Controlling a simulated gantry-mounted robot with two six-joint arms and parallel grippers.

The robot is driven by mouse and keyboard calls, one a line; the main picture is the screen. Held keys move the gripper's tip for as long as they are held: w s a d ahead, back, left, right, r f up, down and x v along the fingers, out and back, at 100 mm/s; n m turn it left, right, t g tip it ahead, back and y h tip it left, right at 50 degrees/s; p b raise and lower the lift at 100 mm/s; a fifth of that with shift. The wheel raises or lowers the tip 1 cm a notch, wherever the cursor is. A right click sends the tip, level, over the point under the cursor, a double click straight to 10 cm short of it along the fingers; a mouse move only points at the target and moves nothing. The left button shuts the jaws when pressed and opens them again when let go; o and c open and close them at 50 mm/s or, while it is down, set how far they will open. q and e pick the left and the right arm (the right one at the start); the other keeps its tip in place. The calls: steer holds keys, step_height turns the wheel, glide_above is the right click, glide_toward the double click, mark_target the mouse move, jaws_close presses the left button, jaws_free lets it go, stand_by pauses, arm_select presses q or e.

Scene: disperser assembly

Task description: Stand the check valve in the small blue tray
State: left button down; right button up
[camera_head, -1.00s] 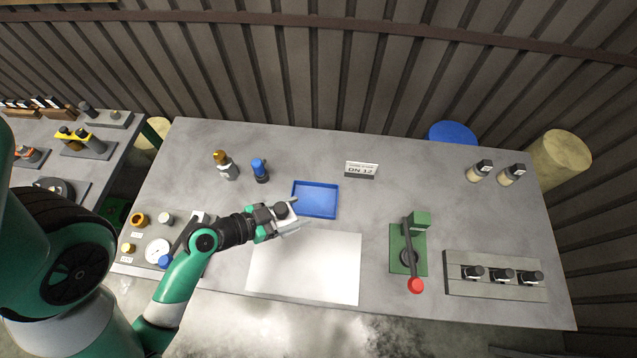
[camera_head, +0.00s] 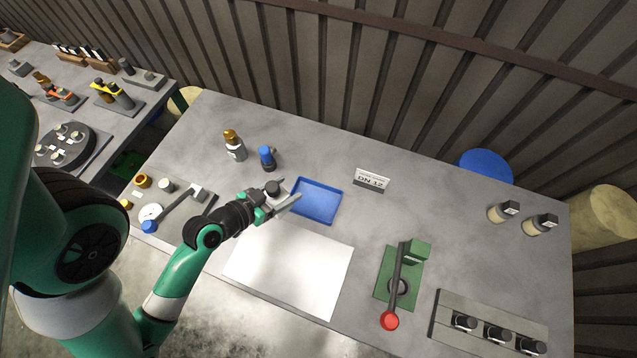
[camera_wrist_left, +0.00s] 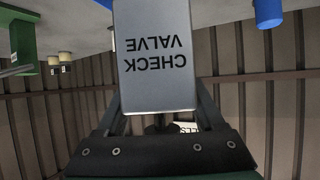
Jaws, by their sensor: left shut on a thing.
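The check valve (camera_wrist_left: 154,55) is a grey block lettered "CHECK VALVE", upside down in the left wrist view, where it fills the space between my fingers. My left gripper (camera_head: 284,204) is shut on it, just left of the small blue tray (camera_head: 318,202) in the head view. The valve is mostly hidden by the gripper in the head view. The tray is shallow and looks empty. I cannot tell how high the valve is above the table. My right gripper is not in view.
A white sheet (camera_head: 290,268) lies in front of the tray. A blue-capped bottle (camera_head: 267,158) and a brown-capped bottle (camera_head: 235,146) stand behind left. A "DN 12" sign (camera_head: 371,180) stands right of the tray. A green lever press (camera_head: 402,275) stands farther right.

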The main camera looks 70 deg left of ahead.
arm_select(q)
steer(key=shift+w+a+f+b, duration=0.5)
steer(key=shift+w+f+b, duration=0.05)
steer(key=shift+w+f, duration=1.35)
steer(key=shift+w+a+f+b, duration=0.45)
steer(key=shift+w+f+b, duration=0.15)
steer(key=shift+w+f, duration=1.25)
steer(key=shift+w+a+f+b, duration=0.55)
steer(key=shift+w+f, duration=1.2)
steer(key=shift+f, duration=0.3)
steer(key=shift+f, duration=0.2)
jaws_free()
steer(key=shift+d, duration=0.1)
steer(key=shift+r, duration=0.1)
